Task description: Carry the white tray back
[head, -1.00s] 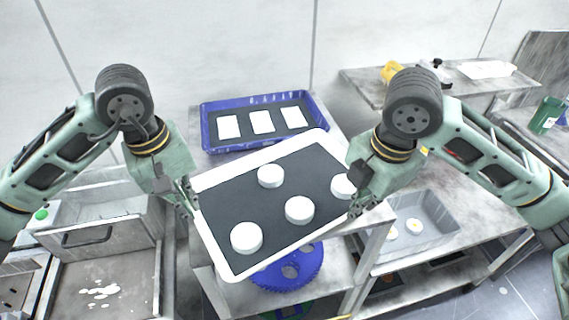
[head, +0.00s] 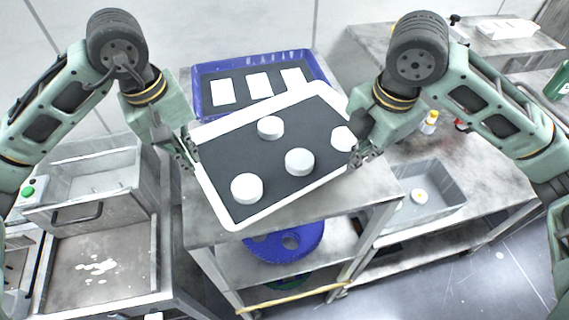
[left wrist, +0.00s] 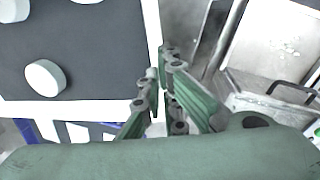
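The white tray (head: 212,130) has a dark mat and carries several white round pucks (head: 299,162). It is held turned at an angle, in front of the blue tray, and covers part of the table top below. My left gripper (head: 190,153) is closed on its left rim; the rim (left wrist: 153,40) runs between the fingers (left wrist: 160,88) in the left wrist view. My right gripper (head: 358,150) is at the right rim and appears closed on it, its fingertips partly hidden. One puck (head: 342,138) is partly hidden by the right gripper.
A blue tray (head: 197,92) with white rectangular pieces stands on the table (head: 215,228) behind. A blue round part (head: 287,241) lies on the shelf below. A grey bin (head: 440,207) and a small bottle (head: 429,122) are at right.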

